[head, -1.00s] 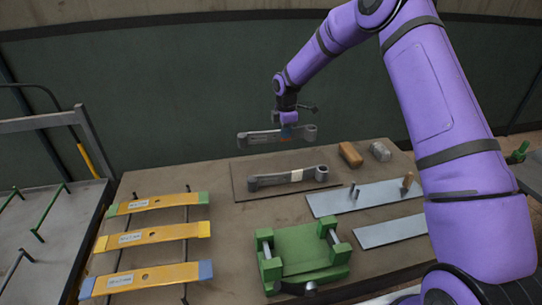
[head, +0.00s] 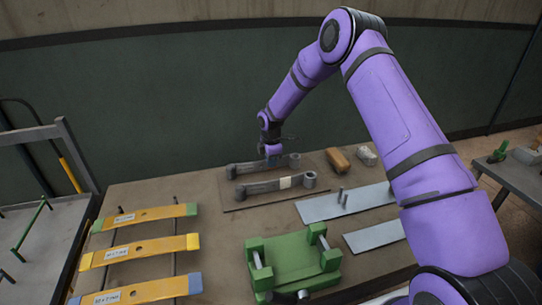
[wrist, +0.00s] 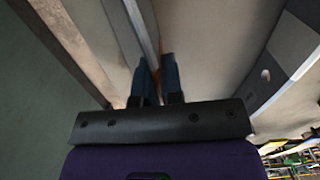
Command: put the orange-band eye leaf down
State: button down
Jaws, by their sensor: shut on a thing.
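My gripper (head: 273,160) is shut on a grey eye leaf (head: 250,168), a long bar with a rolled eye at each end. It holds the leaf level, low over the back of a thin brown board (head: 236,202); I cannot tell whether it touches. No orange band shows clearly on it. In the wrist view my gripper's fingers (wrist: 156,75) close on the grey bar (wrist: 135,30). A second eye leaf (head: 262,187) with a pale band lies on the board just in front, roughly parallel; it also shows in the wrist view (wrist: 285,60).
A tan block (head: 338,160) and a grey block (head: 366,155) lie to the right. Pale steel plates (head: 322,207), one with upright pins, lie front right. A green vise (head: 290,262) stands in front. Yellow leaves (head: 145,215) rest on rods at left.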

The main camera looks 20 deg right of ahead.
dwell(0.3)
jog(key=c, duration=1.6)
grip_release()
jog(key=shift+f, duration=0.15)
jog(key=o, duration=0.3)
jog(key=shift+o, duration=0.2)
